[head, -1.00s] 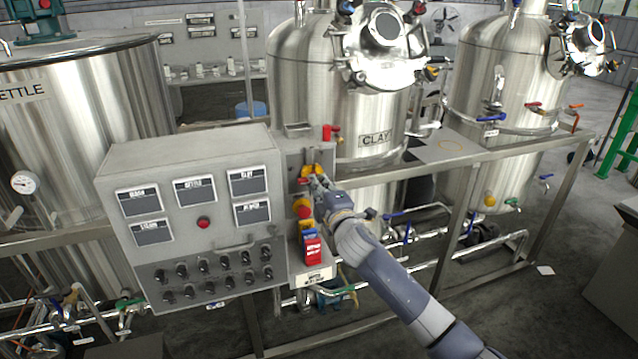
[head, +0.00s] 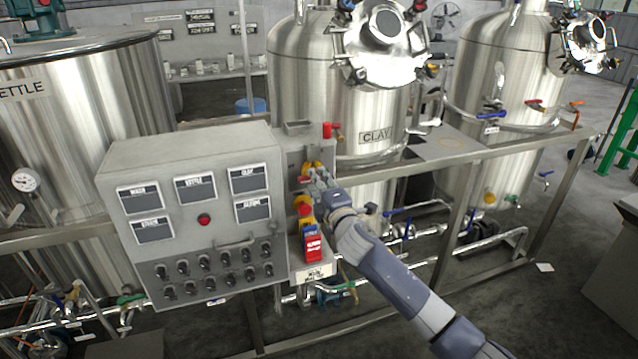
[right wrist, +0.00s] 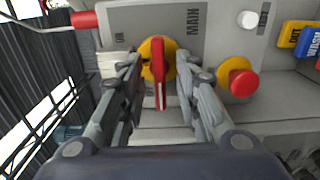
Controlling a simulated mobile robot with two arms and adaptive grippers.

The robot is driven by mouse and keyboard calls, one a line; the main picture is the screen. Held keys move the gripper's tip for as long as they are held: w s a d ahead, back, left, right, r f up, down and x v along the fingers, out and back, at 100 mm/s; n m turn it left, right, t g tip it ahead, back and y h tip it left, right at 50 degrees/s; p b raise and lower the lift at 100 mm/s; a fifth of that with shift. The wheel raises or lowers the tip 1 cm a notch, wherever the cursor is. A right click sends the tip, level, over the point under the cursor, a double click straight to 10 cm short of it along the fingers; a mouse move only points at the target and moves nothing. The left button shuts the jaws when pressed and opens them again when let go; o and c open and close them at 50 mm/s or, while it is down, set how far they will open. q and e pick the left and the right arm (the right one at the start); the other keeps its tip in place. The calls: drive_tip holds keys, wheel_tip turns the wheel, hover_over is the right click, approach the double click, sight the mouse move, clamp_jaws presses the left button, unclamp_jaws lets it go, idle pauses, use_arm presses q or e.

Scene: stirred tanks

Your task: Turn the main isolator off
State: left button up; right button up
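The main isolator has a red handle (right wrist: 159,75) on a yellow round plate (right wrist: 147,50). A rotated "MAIN" label is beside it in the right wrist view. The handle lies lengthwise between my fingers. My right gripper (right wrist: 158,82) is open, with one finger on each side of the handle and gaps still visible. In the head view, the yellow isolator plate (head: 314,167) is partly hidden by my right gripper (head: 312,181), on the narrow panel right of the grey control box. My left gripper is not in view.
A red button on a yellow base (right wrist: 238,82) sits close beside the right finger. Blue and yellow tags (right wrist: 300,38) and a red tag (head: 313,248) hang below it. The grey control box (head: 190,150) stands left; a steel rail and tanks are behind.

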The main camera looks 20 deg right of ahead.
drive_tip(key=s, duration=1.2)
drive_tip(key=shift+d, duration=0.25)
drive_tip(key=s+d+f+m+g+b, duration=0.1)
drive_tip(key=s+d+f+m+g, duration=0.15)
drive_tip(key=f, duration=0.95)
drive_tip(key=s+d+f+m+g+h, duration=0.1)
drive_tip(key=s+f+m+g, duration=0.15)
drive_tip(key=f, duration=1.05)
drive_tip(key=s+d+f+m+g+b, duration=0.1)
drive_tip(key=s+f+m+g, duration=0.15)
drive_tip(key=f, duration=0.95)
drive_tip(key=s+f+m+g, duration=0.1)
drive_tip(key=s+f+g, duration=0.1)
drive_tip(key=s+f, duration=0.7)
drive_tip(key=s+f+m+g+b, duration=0.2)
drive_tip(key=s+f+m+g, duration=0.2)
drive_tip(key=s+f, duration=1.4)
drive_tip(key=s+a+f+m+g, duration=0.1)
drive_tip(key=s+a+f+m, duration=0.1)
drive_tip(key=s, duration=0.9)
drive_tip(key=s+a+f+m+g, duration=0.1)
drive_tip(key=s+a+f+g, duration=0.1)
drive_tip(key=s, duration=0.9)
drive_tip(key=shift+f+m, duration=0.35)
drive_tip(key=shift+f, duration=0.55)
